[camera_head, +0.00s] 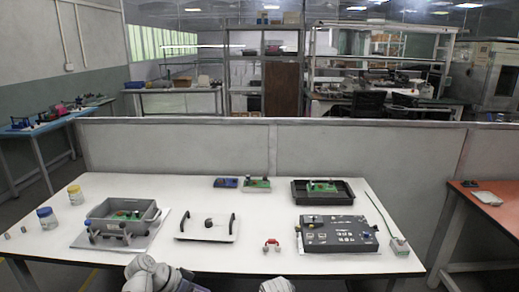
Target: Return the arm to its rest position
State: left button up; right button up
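Parts of my two arms show at the bottom edge of the head view. A grey-white link of my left arm is left of centre, just in front of the table's front edge. A smaller piece of my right arm shows near the centre. Neither gripper can be made out, and nothing is seen held. The white table (258,206) lies beyond the arms.
On the table stand a grey bin (101,219) with a green board, a white panel with black handles (207,235), a black device (337,237), a black tray (299,197), a small red object (271,244) and jars (47,219). A low partition (225,147) stands behind.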

pick_arm(q)
jog(key=s+d+f+n+g+y, duration=0.4)
jog(key=s+d+f+y, duration=0.2)
jog(key=s+d+y, duration=0.45)
notch_tip(320, 180, up, 16)
jog(key=s+a+h+p, duration=0.1)
jog(key=p, duration=1.4)
jog(key=shift+s+a+f+t, duration=0.2)
jog(key=shift+s+t, duration=0.1)
jog(key=shift+s, duration=0.1)
